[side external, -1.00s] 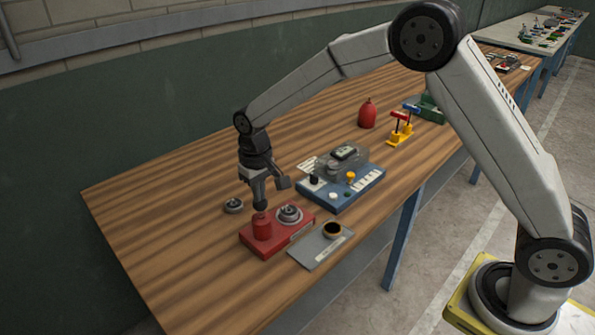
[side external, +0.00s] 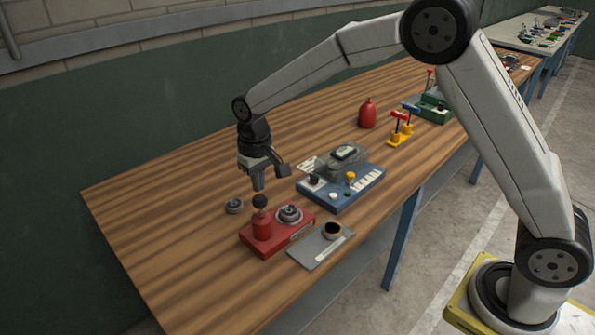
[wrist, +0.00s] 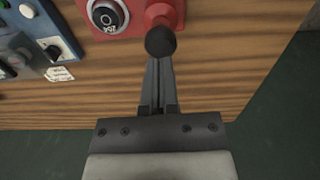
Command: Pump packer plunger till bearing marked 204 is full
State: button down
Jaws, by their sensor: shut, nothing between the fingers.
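The red packer (side external: 285,234) sits on the wooden bench. Its plunger, a red cylinder with a black ball knob (side external: 260,201) on a short stem, stands upright on the left of the packer. A grey bearing (side external: 289,213) sits on the packer beside the plunger.
A loose bearing (side external: 234,206) lies behind the packer. A grey plate with a dark-filled round cup (side external: 332,229) is at its right. A blue control box (side external: 345,193), a red bottle (side external: 367,114) and a yellow stand (side external: 400,134) are further along. The bench's left end is clear.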

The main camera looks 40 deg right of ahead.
aim_at(259, 197)
notch_tip(259, 197, up, 10)
jog(key=shift+r, duration=0.15)
dwell(0.3)
dwell(0.8)
jog(key=shift+w+a+r, duration=0.1)
jog(key=shift+r, duration=0.85)
jog(key=shift+f, duration=0.1)
notch_tip(259, 197, down, 14)
jog(key=shift+r, duration=0.1)
dwell(0.5)
